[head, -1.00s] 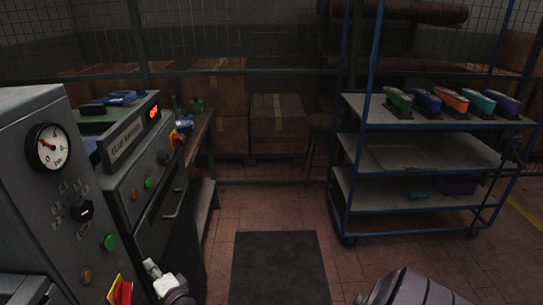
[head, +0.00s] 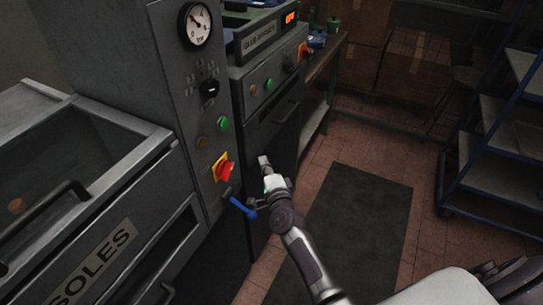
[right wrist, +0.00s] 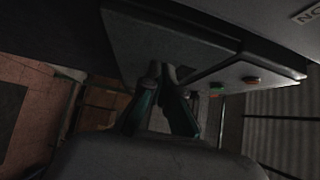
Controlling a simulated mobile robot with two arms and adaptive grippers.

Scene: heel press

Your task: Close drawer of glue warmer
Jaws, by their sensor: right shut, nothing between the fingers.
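The glue warmer (head: 262,38) is a grey machine with a lit orange display, standing behind the press in the head view. Its drawer front (head: 270,133) is a dark panel with a bar handle (head: 287,110). I cannot tell how far the drawer stands out. My right gripper (head: 265,163) is shut and empty, below and left of the handle, close to the panel. In the right wrist view its fingers (right wrist: 162,72) come together in front of a grey panel (right wrist: 165,45); contact is unclear. My left gripper is not in view.
The grey press (head: 130,60) stands left, with a gauge, a red stop knob (head: 225,169) and a blue-handled lever (head: 242,207) near my right arm. A SOLES drawer unit (head: 95,262) is at lower left. A dark mat (head: 355,220) lies on open floor; a blue trolley (head: 500,150) stands right.

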